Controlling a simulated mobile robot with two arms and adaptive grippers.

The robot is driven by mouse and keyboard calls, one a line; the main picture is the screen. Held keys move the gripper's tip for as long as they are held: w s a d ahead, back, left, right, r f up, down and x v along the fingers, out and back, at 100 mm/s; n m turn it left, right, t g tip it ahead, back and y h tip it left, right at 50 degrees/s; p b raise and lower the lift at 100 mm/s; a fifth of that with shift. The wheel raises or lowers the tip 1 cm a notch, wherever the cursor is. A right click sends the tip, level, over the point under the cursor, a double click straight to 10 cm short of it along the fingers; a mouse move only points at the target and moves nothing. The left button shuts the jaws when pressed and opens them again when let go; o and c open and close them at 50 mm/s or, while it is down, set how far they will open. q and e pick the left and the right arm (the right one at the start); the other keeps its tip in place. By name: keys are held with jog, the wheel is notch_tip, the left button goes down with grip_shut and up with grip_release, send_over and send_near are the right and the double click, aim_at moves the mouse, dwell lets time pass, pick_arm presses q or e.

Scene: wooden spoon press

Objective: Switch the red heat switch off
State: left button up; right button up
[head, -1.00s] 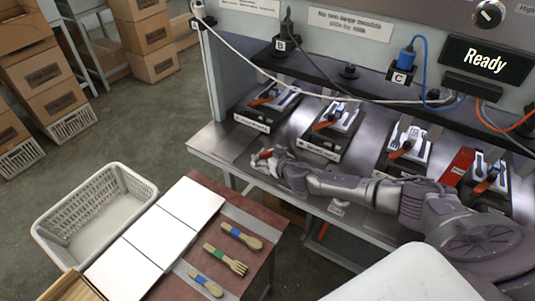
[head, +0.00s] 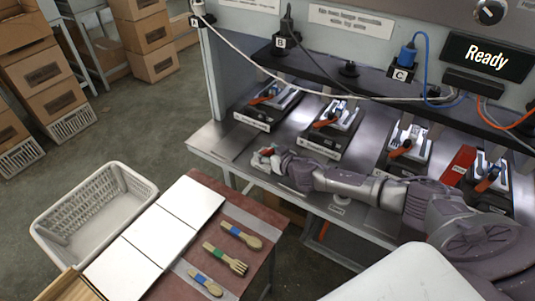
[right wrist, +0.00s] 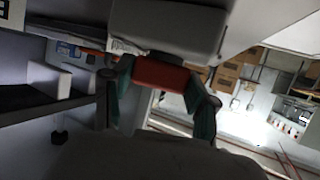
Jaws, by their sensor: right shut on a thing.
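My right gripper (head: 264,160) is at the front left part of the metal bench (head: 215,143), low in front of the leftmost press. It is shut on a red block-like part, the red heat switch (right wrist: 160,75), which shows between the two green-padded fingers in the right wrist view. In the head view only a small bit of red shows at the fingertips, and the fingers hide the rest. Which way the switch is set cannot be told. My left gripper is not in view.
Several presses with orange handles stand along the bench, with a red box (head: 459,164) between two at right. Cables hang above them. A display (head: 487,59) reads "Ready". Wooden cutlery (head: 225,259) lies on the front table beside white panels (head: 160,236) and a white basket (head: 58,222).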

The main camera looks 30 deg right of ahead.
jog(key=shift+d+n+y, duration=0.2)
jog(key=shift+n+y, duration=0.5)
jog(key=shift+y, duration=0.1)
jog(key=shift+w+r+n+g+y+b, duration=0.1)
jog(key=shift+n+g+y+b, duration=0.3)
jog(key=shift+n+y, duration=0.55)
jog(key=shift+d+n+g+y+b, duration=0.1)
jog(key=shift+n+g+y+b, duration=0.35)
jog(key=shift+n+y, duration=0.55)
jog(key=n+g+y+b, duration=0.1)
jog(key=b, duration=0.1)
jog(key=n+g+y+b, duration=0.1)
jog(key=n+y+b, duration=0.1)
jog(key=b, duration=0.1)
jog(key=n+g+y+b, duration=0.1)
jog(key=g+b, duration=0.1)
jog(key=shift+w+f+n+b, duration=0.1)
jog(key=shift+f+n+b, duration=0.2)
jog(key=shift+n, duration=0.05)
jog(key=shift+r+n+g+y+b, duration=0.25)
jog(key=shift+n+g+y+b, duration=0.25)
jog(key=shift+g+b, duration=0.25)
jog(key=o, duration=1.2)
jog(key=shift+c, duration=0.2)
